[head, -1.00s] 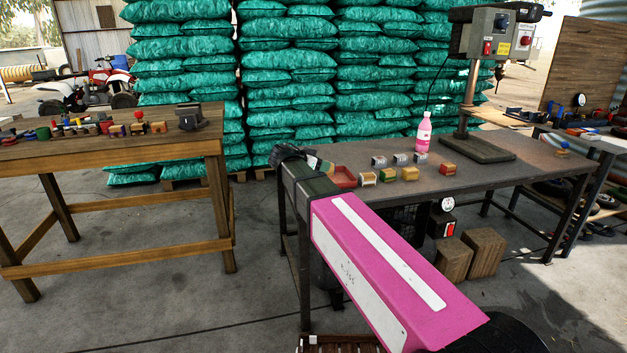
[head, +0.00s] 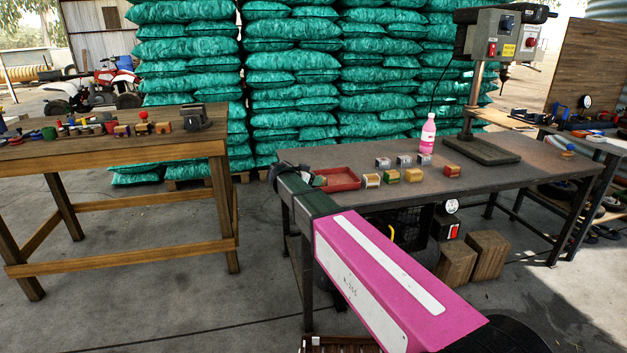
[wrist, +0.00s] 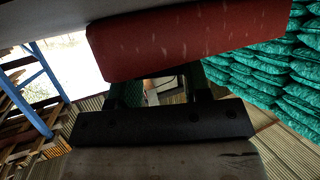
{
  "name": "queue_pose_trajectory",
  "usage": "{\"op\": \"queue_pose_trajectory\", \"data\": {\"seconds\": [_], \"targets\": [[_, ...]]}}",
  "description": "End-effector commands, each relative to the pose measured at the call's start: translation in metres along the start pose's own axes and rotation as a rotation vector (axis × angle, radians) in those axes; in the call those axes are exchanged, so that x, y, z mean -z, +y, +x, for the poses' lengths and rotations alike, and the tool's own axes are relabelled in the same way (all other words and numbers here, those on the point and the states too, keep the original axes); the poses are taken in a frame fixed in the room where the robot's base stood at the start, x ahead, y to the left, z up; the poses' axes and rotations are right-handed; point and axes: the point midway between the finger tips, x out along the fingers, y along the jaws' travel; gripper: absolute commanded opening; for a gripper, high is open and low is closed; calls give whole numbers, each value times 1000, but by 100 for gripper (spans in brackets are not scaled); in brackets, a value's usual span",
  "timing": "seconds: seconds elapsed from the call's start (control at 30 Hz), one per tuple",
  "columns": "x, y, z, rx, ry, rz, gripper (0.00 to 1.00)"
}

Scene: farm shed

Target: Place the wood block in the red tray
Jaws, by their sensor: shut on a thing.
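The red tray (head: 340,179) lies at the left end of the grey workbench in the head view. In the wrist view the tray (wrist: 190,42) is a large red side close above the fingers. My gripper (head: 318,182) is at the tray's left edge in the head view, partly hidden behind my arm. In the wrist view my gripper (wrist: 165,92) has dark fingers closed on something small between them. I take this to be the wood block, but it is mostly hidden and its outline is unclear. I cannot tell whether it touches the tray.
Several small coloured blocks (head: 413,175) and grey pieces (head: 404,161) stand right of the tray. A pink bottle (head: 427,134) and a drill press (head: 481,100) stand farther right. A wooden table (head: 120,150) with a vise is at left. The bench front (head: 480,185) is clear.

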Motion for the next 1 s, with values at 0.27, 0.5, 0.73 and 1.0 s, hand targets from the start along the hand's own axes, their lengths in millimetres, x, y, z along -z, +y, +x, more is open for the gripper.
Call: {"op": "queue_pose_trajectory", "data": {"seconds": [0.27,0.5,0.73,1.0], "targets": [[-1,0,0,0,0,0,55],[-1,0,0,0,0,0,55],[0,0,-16,2,0,-1,55],[0,0,-68,3,-1,0,55]]}}
